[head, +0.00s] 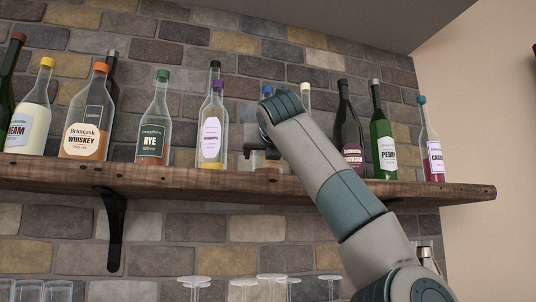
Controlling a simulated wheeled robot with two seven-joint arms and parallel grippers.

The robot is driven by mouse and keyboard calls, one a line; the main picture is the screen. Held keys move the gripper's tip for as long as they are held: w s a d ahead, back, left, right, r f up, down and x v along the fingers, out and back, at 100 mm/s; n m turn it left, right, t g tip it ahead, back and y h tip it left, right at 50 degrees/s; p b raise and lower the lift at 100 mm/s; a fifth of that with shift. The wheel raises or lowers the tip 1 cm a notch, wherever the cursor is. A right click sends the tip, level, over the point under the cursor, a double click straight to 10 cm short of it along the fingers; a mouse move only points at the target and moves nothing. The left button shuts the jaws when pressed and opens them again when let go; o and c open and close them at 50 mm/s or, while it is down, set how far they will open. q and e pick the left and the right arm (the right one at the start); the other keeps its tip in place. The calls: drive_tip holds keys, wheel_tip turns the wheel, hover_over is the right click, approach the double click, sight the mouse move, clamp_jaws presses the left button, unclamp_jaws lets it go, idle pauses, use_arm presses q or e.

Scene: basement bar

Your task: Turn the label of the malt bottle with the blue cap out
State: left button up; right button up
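The blue-capped bottle (258,162) stands on the wooden shelf, mostly hidden behind my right arm. Its blue cap (267,90) shows just above the arm's wrist, and some amber contents show low down. A small part of a pale label seems to show at its lower right, but I cannot read it. My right gripper (256,149) is at this bottle, with a dark finger part showing at its left side. The rest of the gripper is hidden by my wrist, so its opening and any contact cannot be seen. My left gripper is not in view.
On the shelf (230,183), a purple-capped bottle (212,135) stands close on the left, with a dark-capped one behind it. A white-capped bottle (305,97) and a dark bottle (347,135) stand to the right. Upturned glasses (272,280) are below.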

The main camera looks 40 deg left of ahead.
use_arm(q)
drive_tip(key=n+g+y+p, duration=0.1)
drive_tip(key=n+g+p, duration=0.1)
drive_tip(key=p, duration=0.1)
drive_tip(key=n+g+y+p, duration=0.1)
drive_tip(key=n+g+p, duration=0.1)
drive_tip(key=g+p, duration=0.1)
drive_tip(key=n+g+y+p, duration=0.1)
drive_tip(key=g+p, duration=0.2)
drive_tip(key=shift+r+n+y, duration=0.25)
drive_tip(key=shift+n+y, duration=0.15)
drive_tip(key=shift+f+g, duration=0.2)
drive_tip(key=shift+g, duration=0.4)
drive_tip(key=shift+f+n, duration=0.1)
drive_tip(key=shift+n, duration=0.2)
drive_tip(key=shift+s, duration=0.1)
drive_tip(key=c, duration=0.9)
